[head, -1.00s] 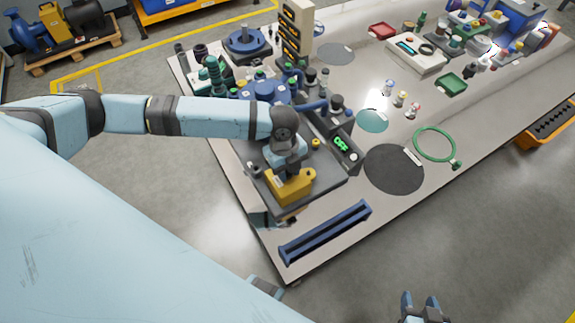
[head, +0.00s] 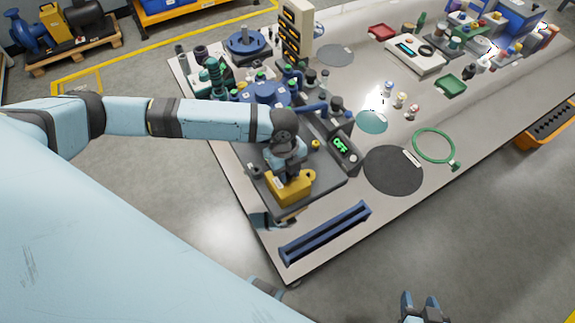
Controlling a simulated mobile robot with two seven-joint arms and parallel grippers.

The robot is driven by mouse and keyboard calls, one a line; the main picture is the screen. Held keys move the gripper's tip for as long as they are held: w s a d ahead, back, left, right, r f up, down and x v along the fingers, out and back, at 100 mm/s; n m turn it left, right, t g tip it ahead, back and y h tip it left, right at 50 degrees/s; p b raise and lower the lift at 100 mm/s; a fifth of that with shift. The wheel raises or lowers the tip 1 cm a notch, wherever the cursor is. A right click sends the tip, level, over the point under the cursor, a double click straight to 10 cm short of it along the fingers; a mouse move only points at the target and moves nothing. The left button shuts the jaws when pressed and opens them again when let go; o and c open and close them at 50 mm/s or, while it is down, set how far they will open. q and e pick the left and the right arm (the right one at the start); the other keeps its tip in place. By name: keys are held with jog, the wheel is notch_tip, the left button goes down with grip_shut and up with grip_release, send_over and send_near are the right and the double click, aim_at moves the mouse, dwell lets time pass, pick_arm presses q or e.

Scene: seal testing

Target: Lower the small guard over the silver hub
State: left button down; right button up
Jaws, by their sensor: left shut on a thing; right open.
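The small guard is a yellow block-like cover (head: 290,188) at the front of the dark grey base plate (head: 334,188). My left gripper (head: 288,172) is above it and shut on it, with its fingers mostly hidden by my wrist. The guard looks roughly upright, low over the plate; I cannot tell whether it touches it. I cannot make out the silver hub; the guard and my arm cover that area. My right gripper (head: 422,308) is open and empty at the bottom edge, away from the table.
Blue machine parts (head: 262,92) stand behind my wrist. A blue slotted rail (head: 324,232) lies in front. A dark round mat (head: 393,169) and a green ring (head: 434,130) lie to the right.

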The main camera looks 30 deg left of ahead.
dwell(0.3)
pick_arm(q)
jog(key=c, duration=0.8)
grip_release()
notch_tip(320, 180, up, 9)
jog(key=p, duration=0.8)
jog(key=shift+f+p, duration=0.2)
jog(key=shift+p, duration=0.1)
jog(key=shift+r, duration=0.3)
jog(key=shift+f, duration=0.1)
